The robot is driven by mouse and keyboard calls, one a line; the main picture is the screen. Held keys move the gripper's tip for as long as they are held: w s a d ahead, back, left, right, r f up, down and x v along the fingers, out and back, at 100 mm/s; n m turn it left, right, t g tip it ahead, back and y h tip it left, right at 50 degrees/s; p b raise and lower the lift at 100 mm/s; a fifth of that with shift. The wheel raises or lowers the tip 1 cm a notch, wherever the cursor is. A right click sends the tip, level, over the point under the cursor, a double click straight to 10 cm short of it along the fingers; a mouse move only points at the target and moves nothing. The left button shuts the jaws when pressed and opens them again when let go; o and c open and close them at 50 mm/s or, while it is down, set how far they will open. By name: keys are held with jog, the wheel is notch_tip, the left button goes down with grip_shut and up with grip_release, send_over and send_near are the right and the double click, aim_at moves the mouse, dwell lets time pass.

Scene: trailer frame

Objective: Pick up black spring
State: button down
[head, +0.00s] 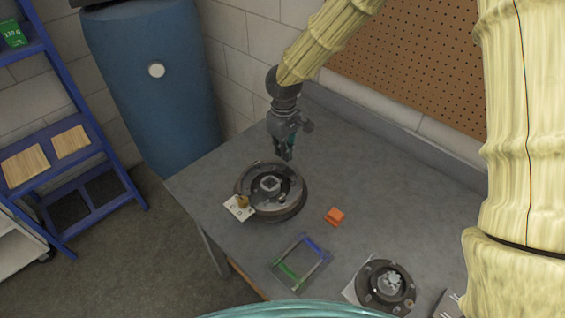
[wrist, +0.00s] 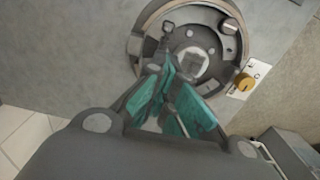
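I cannot clearly pick out a black spring in either view. A round brake drum assembly (head: 297,203) lies on the grey workbench, with dark parts inside and a square hub in its middle. In the wrist view the drum (wrist: 133,42) fills the top, just beyond my fingers. A small dark looped part (wrist: 168,28) shows inside it. My gripper (head: 285,152) hangs over the far edge of the drum. In the wrist view its two teal finger pads (wrist: 176,92) stand apart, with no held thing clearly visible between them. The fingers hide part of the drum.
A white plate with a brass knob (head: 242,203) sits at the drum's left edge. An orange block (head: 335,216), a green-and-blue frame (head: 317,243) and a second round assembly (head: 370,288) lie nearer. The bench wall and pegboard (head: 410,60) stand behind.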

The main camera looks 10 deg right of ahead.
jog(key=shift+r, duration=0.8)
jog(key=shift+c, duration=2.2)
grip_release()
